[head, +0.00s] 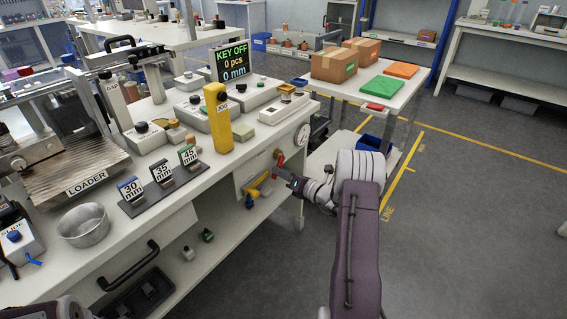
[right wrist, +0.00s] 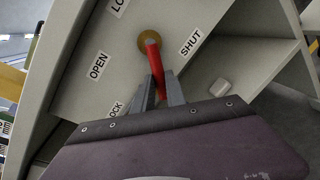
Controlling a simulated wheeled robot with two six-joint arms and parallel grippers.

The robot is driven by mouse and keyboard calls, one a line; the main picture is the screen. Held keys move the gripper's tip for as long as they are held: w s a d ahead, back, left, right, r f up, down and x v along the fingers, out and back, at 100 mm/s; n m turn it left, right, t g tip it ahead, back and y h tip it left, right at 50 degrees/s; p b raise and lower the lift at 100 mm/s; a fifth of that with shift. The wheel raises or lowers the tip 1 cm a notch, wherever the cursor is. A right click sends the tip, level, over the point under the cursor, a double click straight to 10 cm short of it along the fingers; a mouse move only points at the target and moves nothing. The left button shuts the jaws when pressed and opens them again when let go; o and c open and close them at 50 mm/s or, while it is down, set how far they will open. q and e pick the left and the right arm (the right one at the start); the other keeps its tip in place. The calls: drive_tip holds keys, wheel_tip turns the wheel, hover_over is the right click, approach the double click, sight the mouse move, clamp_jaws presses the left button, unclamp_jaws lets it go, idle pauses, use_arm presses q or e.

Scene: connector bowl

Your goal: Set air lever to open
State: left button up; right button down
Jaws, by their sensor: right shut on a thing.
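The red air lever (right wrist: 153,58) sits on a brass pivot (right wrist: 148,40) on the bench's pale end panel. In the right wrist view it points down and slightly right from the pivot. The OPEN label (right wrist: 97,65) is to its left and the SHUT label (right wrist: 191,42) to its right. In the head view the lever (head: 281,160) is small and partly hidden. My right gripper (right wrist: 161,82) is shut on the lever's lower part, one finger on each side; it also shows in the head view (head: 279,172). My left gripper is not in view.
Partly cut-off labels (right wrist: 117,107) lie below and above the lever. A yellow post (head: 218,118), a metal bowl (head: 83,225) and the loader (head: 80,170) stand on the bench. A side table (head: 400,92) with boxes is behind. Floor right of my right arm is clear.

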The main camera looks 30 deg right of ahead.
drive_tip(key=r+m+p, duration=0.1)
drive_tip(key=m+p, duration=0.1)
drive_tip(key=p, duration=0.1)
drive_tip(key=a+r+m+g+y+p, duration=0.1)
drive_tip(key=m+p, duration=0.1)
drive_tip(key=p, duration=0.1)
drive_tip(key=r+m+p, duration=0.1)
drive_tip(key=p, duration=0.3)
drive_tip(key=shift+s+a+r+m, duration=0.15)
drive_tip(key=shift+s+a+m, duration=0.15)
drive_tip(key=shift+m, duration=0.1)
drive_tip(key=shift+r+m+g+y+p, duration=0.35)
drive_tip(key=shift+m+y+p, duration=0.25)
drive_tip(key=shift+m+p, duration=0.75)
drive_tip(key=shift+r, duration=0.1)
drive_tip(key=c, duration=1.4)
unclamp_jaws()
drive_tip(key=shift+d, duration=0.1)
drive_tip(key=shift+o, duration=0.2)
drive_tip(key=p+v, duration=0.2)
drive_tip(key=v, duration=0.7)
